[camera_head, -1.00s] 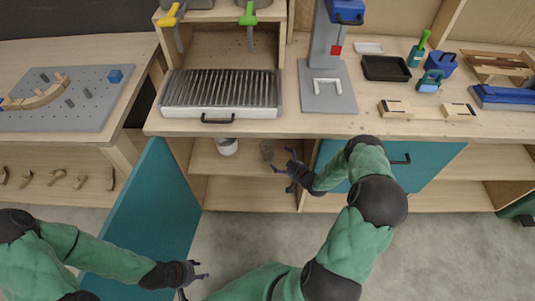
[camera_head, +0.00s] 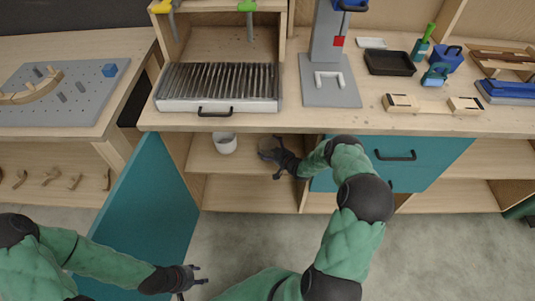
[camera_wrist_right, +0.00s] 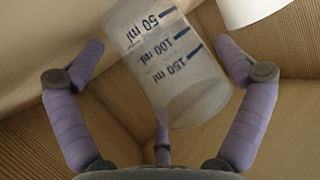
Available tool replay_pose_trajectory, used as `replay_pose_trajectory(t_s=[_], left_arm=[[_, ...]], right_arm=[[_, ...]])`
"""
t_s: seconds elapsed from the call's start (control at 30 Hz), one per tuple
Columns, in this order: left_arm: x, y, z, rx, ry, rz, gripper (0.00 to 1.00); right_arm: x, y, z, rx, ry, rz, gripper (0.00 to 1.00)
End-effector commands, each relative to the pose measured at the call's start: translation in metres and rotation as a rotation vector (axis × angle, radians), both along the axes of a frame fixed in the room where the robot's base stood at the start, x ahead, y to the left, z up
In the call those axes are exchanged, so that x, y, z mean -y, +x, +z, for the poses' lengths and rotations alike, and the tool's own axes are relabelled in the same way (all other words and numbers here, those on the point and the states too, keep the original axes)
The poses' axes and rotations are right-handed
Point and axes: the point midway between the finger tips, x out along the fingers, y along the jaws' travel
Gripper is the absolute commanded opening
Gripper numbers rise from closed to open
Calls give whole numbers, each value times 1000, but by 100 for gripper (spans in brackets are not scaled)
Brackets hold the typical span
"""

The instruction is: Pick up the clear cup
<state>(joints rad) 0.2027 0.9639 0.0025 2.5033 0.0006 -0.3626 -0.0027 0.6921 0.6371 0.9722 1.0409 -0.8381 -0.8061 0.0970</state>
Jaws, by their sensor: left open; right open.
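The clear cup (camera_wrist_right: 172,62) is a see-through beaker with blue marks reading 50, 100 and 150 ml. It shows in the right wrist view between the spread fingers of my right gripper (camera_wrist_right: 160,85), which is open around it. In the head view the clear cup (camera_head: 268,146) is faint on the cabinet shelf, with my right gripper (camera_head: 278,158) at its right side. Whether any finger touches it I cannot tell. My left gripper (camera_head: 196,275) is open and empty, low in front of the teal door.
A white cup (camera_head: 225,143) stands left of the clear cup on the shelf (camera_head: 207,165); its edge shows in the right wrist view (camera_wrist_right: 250,8). The open teal door (camera_head: 150,215) is at left, teal drawers (camera_head: 425,158) at right. The worktop overhangs the shelf.

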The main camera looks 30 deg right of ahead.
Motion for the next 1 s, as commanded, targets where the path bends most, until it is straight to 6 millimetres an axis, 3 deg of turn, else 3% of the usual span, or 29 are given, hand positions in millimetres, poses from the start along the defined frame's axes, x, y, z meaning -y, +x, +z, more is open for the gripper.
replay_pose_trajectory(t_s=[0.23, 0.3, 0.4, 0.8, 1.0], left_arm=[[0, 0, -1, 0, 0, 0, 46], [0, 0, -1, 0, 0, 0, 46], [0, 0, -1, 0, 0, 0, 46], [0, 0, -1, 0, 0, 0, 46], [0, 0, 7, 0, 0, 0, 46]], right_arm=[[0, 4, 0, 1, 0, -1, 100], [0, 4, 0, 1, 0, -1, 83], [0, 4, 0, 1, 0, 0, 69], [0, 4, 1, 1, -1, 0, 68], [0, 4, 11, 2, -1, -1, 68]])
